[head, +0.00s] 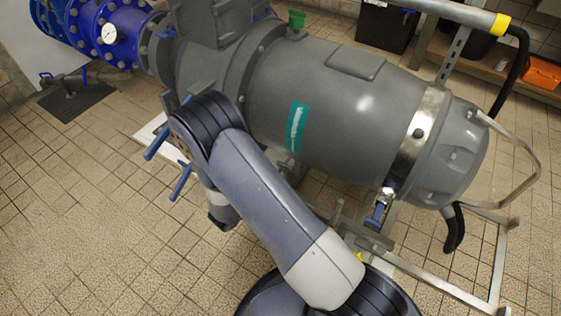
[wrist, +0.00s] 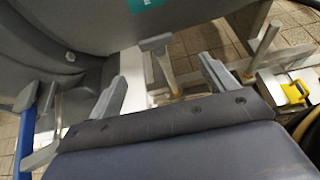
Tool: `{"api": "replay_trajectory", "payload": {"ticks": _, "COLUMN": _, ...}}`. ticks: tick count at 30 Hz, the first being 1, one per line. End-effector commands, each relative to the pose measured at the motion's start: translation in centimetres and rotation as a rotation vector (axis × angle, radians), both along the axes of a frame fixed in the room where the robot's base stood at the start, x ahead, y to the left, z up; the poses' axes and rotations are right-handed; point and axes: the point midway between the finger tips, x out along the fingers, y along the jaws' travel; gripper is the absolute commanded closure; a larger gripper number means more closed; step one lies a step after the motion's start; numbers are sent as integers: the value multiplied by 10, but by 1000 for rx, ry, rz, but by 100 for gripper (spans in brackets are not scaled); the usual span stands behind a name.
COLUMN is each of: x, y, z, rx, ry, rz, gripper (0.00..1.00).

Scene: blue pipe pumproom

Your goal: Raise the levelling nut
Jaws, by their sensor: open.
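My gripper (wrist: 165,85) is open in the wrist view, with its two grey fingers spread and nothing seen held between them. Beyond and between the fingertips stands a short, slim metal post (wrist: 170,76) under a grey bracket (wrist: 156,42) at the underside of the big grey pump body (wrist: 60,30). I cannot make out a levelling nut for certain; it may be on this post, small or hidden. In the head view, the pump body (head: 330,95) fills the middle, and my arm hides the gripper and the spot under the pump.
A metal frame (head: 497,262) runs around the pump's right end. Blue handles (head: 180,182) stick out at its left. A yellow part (wrist: 295,92) sits right of my fingers in the wrist view. Tiled floor (head: 90,210) is free at the left.

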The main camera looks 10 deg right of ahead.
Motion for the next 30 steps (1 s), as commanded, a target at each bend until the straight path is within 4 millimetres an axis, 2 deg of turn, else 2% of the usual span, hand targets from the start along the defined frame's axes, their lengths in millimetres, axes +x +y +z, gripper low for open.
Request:
{"api": "replay_trajectory", "payload": {"ticks": 2, "x": 0, "y": 3, "z": 7, "rx": -26, "ry": -17, "rz": 8, "gripper": 20}}
{"api": "replay_trajectory", "payload": {"ticks": 5, "x": 3, "y": 0, "z": 8, "rx": -37, "ry": -25, "rz": 9, "gripper": 20}}
{"api": "replay_trajectory", "payload": {"ticks": 21, "x": 61, "y": -58, "z": -28, "rx": -34, "ry": -24, "rz": 7, "gripper": 20}}
{"api": "replay_trajectory", "payload": {"ticks": 30, "x": 71, "y": -68, "z": -31, "rx": -34, "ry": -24, "rz": 9, "gripper": 20}}
